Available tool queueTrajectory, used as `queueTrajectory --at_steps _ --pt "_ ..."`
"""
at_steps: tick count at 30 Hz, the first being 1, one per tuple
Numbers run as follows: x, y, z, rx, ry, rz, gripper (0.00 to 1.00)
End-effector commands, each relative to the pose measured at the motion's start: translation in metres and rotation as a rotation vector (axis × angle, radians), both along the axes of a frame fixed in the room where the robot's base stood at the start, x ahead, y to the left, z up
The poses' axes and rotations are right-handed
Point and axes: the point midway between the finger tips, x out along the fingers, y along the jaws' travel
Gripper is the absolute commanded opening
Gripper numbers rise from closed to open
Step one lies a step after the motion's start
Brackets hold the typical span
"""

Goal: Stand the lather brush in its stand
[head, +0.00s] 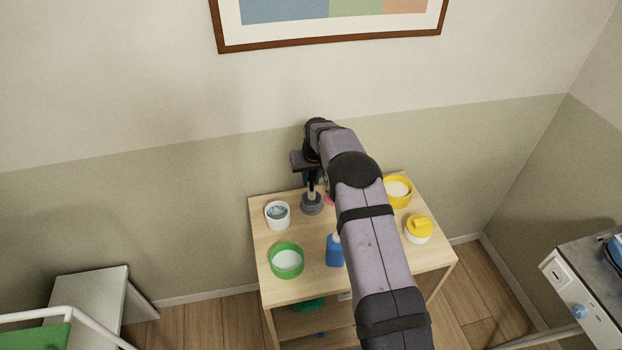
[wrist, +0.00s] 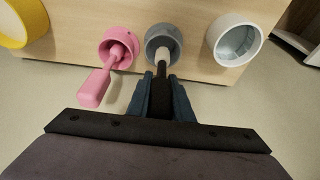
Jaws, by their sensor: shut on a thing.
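The lather brush has a black handle (wrist: 160,100) and a pale cream end (wrist: 162,62). My gripper (wrist: 161,80) is shut on the handle, with one blue finger on each side. The pale end points down at the grey round stand (wrist: 153,42) and overlaps its opening in the wrist view. I cannot tell how deep it sits in it. In the head view the grey stand (head: 312,206) is on the wooden table, directly below my gripper (head: 313,182), and the brush looks about upright.
A pink cup (wrist: 109,40) with a pink brush leaning in it stands beside the grey stand. A white cup (head: 277,222) is on the other side. A green bowl (head: 287,270), blue bottle (head: 334,252), yellow bowl (head: 400,204) and yellow-lidded jar (head: 418,229) share the table (head: 300,291).

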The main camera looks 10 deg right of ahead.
Motion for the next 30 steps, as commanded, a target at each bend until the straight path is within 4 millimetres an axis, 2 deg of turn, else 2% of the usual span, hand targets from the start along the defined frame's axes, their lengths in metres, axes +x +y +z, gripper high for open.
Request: queueTrajectory --at_steps 30 --pt "0.0 0.0 -0.014 0.0 0.001 0.0 0.0"
